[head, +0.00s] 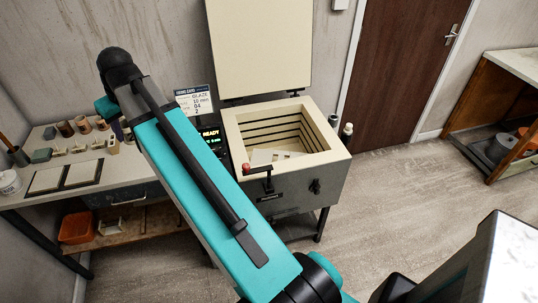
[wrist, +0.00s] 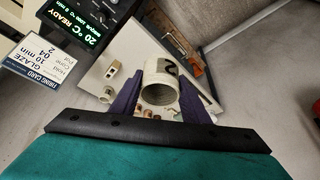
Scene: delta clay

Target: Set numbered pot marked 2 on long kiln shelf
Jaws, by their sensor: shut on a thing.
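In the wrist view, my gripper (wrist: 160,96) has purple fingers on both sides of a pale, hollow, cylindrical pot (wrist: 158,78) and is shut on it. In the head view, my arm hides the gripper and pot. The open kiln (head: 335,160) stands right of my arm. A pale flat piece, perhaps a kiln shelf (head: 263,156), lies inside it; I cannot tell whether it is the long one.
The kiln lid (head: 260,45) stands raised. A worktable (head: 22,203) at left holds several small pots (head: 83,125), pale pieces and framed panels. A firing card (head: 194,101) stands beside the kiln. An orange bin (head: 76,228) sits below the table.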

